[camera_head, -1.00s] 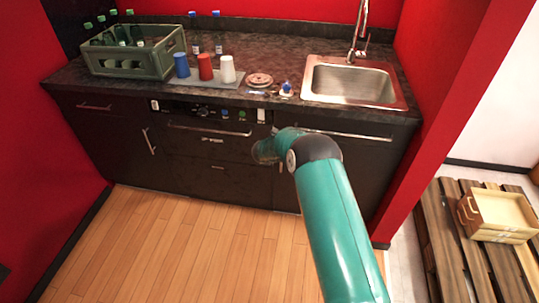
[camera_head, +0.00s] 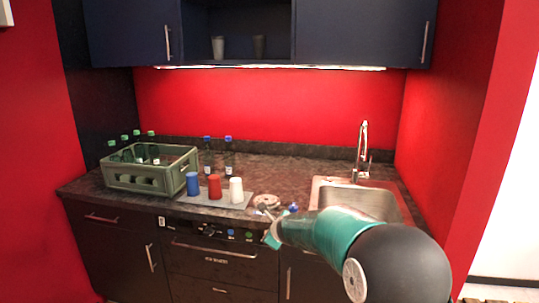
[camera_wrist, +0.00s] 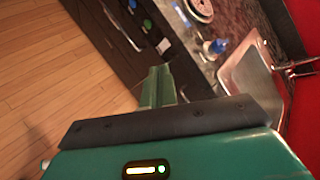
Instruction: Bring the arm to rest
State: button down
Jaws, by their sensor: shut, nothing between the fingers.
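My arm reaches in from the lower right in the head view, across the counter's front edge before the sink. My gripper (camera_head: 273,237) is at its far end, small and partly hidden by my own wrist. In the wrist view, the green fingers of my gripper (camera_wrist: 157,80) are together with nothing between them. They point along the dark cabinet front, beside the counter edge, and hold nothing.
The sink (camera_head: 360,199) lies right. Blue cabinets (camera_head: 362,32) hang above. Wooden floor (camera_wrist: 45,75) is clear.

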jog(key=s+d+r+n+g+y, duration=0.1)
jog(key=s+d+r+n, duration=0.1)
jog(key=s+r+n, duration=0.6)
jog(key=s+d+r+n+g, duration=0.15)
jog(key=s+r+n, duration=0.25)
jog(key=s, duration=0.7)
jog(key=s+d+f+n+h, duration=0.1)
jog(key=s+d+n, duration=0.2)
jog(key=s, duration=0.5)
jog(key=s+d+n+g+h, duration=0.1)
jog(key=s+d+n, duration=0.3)
jog(key=s, duration=0.5)
jog(key=s+d+f+n+g+h, duration=0.1)
jog(key=s+d+n, duration=0.3)
jog(key=s, duration=0.5)
jog(key=shift+f+n+h, duration=0.3)
jog(key=shift+f+h, duration=0.05)
jog(key=shift+h, duration=0.05)
